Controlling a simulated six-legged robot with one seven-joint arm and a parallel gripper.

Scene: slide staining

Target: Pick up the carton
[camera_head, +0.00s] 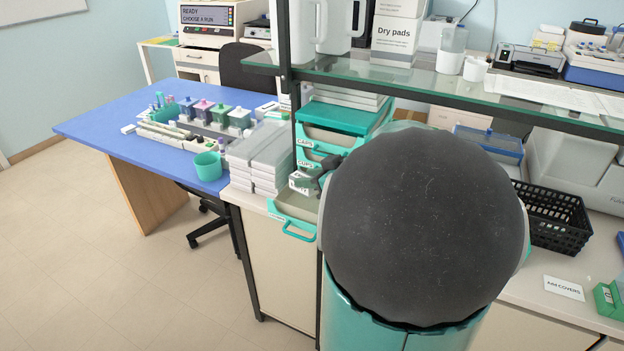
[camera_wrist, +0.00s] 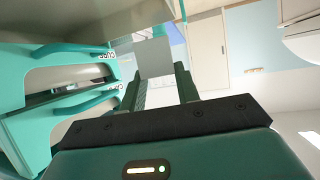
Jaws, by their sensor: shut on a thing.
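The carton (camera_head: 300,182) is a small pale box with dark print on its face. My gripper (camera_head: 312,180) is shut on it and holds it over the front of an open teal-handled drawer (camera_head: 292,232). In the wrist view the carton (camera_wrist: 153,58) is a plain pale block between the tips of the two fingers of my gripper (camera_wrist: 158,80). Whether the carton touches the drawer cannot be told. My own arm hides much of the drawer unit's right side in the head view.
Teal drawers (camera_wrist: 68,85) with labels stand close to my gripper. White boxes (camera_head: 262,160) are stacked left of the open drawer. A glass shelf (camera_head: 420,82) runs above the bench. A black basket (camera_head: 555,222) is at right. Floor at left is clear.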

